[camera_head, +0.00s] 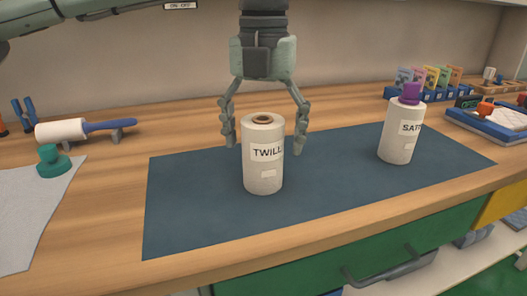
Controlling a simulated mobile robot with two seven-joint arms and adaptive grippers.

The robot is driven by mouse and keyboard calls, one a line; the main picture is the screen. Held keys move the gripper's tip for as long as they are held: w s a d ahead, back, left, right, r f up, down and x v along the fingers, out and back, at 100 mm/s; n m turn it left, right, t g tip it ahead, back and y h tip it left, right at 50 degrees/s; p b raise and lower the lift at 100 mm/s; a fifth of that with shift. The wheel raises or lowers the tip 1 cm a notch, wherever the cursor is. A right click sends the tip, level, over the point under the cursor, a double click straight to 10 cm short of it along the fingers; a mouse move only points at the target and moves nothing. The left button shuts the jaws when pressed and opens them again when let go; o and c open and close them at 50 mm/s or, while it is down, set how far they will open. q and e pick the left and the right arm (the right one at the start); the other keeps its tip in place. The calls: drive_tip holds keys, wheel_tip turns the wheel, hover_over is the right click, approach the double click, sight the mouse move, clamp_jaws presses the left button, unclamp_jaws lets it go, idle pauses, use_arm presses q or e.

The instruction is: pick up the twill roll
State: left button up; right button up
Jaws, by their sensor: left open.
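The twill roll (263,174) is a cream upright cylinder with a label reading "TWILL" and a brown ring at its top. It stands on a dark blue mat (190,215). My left gripper (263,145) points down, with its fingers spread open to the left and right of the roll's upper part. The fingers look slightly behind the roll, and I cannot tell whether either touches it. My right gripper is not in view.
A second cream roll (396,146) with a purple top stands on the mat's right. A lint roller (70,130) and a green-knobbed item (52,164) are at left. Several coloured packets (430,78) and a blue tray (485,124) are at right. The mat's front left is clear.

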sight(263, 154)
use_arm(q)
drive_tip(key=shift+f, duration=1.6)
drive_tip(key=c, duration=1.5)
